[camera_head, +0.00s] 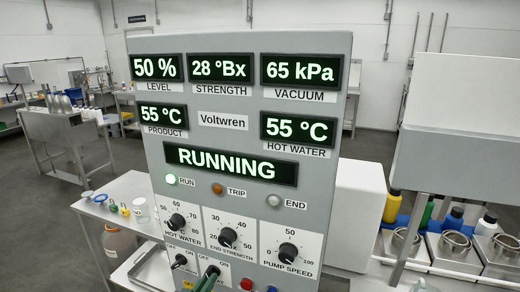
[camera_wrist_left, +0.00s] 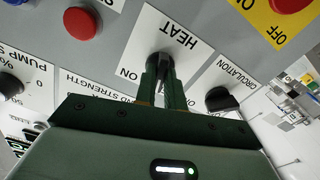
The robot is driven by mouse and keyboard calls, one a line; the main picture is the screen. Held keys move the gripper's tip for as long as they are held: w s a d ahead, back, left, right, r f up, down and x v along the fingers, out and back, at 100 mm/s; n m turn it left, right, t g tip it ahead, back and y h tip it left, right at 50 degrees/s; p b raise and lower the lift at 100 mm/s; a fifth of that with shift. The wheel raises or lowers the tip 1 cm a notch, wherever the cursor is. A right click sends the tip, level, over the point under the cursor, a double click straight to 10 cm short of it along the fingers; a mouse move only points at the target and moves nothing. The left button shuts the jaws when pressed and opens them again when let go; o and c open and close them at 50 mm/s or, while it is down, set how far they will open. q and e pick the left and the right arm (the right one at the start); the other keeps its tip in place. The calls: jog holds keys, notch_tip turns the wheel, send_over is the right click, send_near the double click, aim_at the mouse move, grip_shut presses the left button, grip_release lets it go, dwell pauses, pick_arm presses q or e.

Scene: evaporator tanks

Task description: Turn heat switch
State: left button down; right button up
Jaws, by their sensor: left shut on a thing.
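The grey control panel (camera_head: 340,60) stands in front of me. The heat switch (camera_wrist_left: 157,62) is a black knob on a white plate marked HEAT, seen upside down in the left wrist view. My left gripper (camera_wrist_left: 160,76) has its dark green fingers shut on this knob. The gripper (camera_head: 208,279) also shows at the bottom edge of the head view, in front of the lower panel. The fingers hide much of the knob, so I cannot tell which mark it points to. My right gripper is not in view.
The black circulation switch (camera_wrist_left: 221,99) sits close beside the heat switch. A red button (camera_wrist_left: 80,23) and a yellow-backed red button (camera_wrist_left: 288,5) are nearby. Dials (camera_head: 288,253) sit above the switches.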

pick_arm(q)
jog(key=shift+f+n, duration=0.1)
jog(key=shift+n, duration=2.6)
jog(key=c, duration=1.4)
grip_release()
jog(key=shift+s, duration=0.1)
